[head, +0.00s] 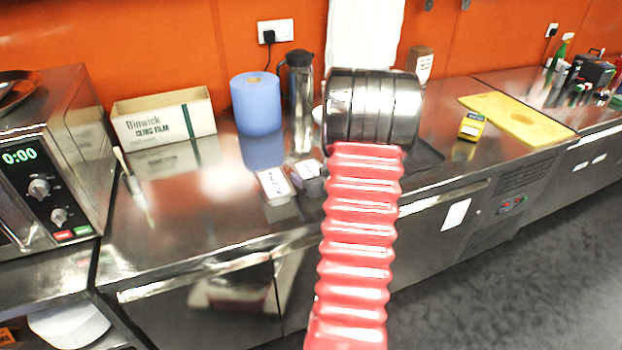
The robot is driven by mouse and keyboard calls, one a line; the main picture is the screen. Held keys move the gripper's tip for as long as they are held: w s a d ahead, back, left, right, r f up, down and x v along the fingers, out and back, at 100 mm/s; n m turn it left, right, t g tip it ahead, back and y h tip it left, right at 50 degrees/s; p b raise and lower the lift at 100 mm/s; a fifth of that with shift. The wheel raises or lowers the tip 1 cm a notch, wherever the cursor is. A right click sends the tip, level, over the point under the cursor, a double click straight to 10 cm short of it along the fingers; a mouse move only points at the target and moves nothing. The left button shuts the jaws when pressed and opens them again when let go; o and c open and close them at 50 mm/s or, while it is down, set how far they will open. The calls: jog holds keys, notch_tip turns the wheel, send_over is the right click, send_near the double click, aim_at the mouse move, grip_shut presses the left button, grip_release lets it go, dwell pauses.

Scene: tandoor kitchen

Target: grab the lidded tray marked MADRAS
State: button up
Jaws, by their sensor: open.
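A small tray with a white lid (273,185) lies on the steel counter left of my arm. Its lid carries a short dark marking that I cannot read surely. A second small lidded tray (303,169) stands just right of it, close to my arm, and its marking is not legible. I cannot tell which tray, if either, says MADRAS. My red ribbed arm with its dark metal joint rises across the middle of the view. My gripper's jaws do not show, and the counter behind the joint is hidden.
On the steel counter (185,245), a blue paper roll (256,104), a steel flask (299,100) and a Binwick box (163,116) stand behind the trays. A brush (130,172) and a microwave (55,170) are left. A yellow board (518,118) lies right. The counter's front left is clear.

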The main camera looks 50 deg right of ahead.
aim_at(311, 172)
jog(key=shift+c, duration=0.2)
jog(key=c, duration=0.9)
jog(key=shift+r, duration=0.15)
notch_tip(311, 172, up, 10)
jog(key=shift+f, duration=0.1)
dwell(0.6)
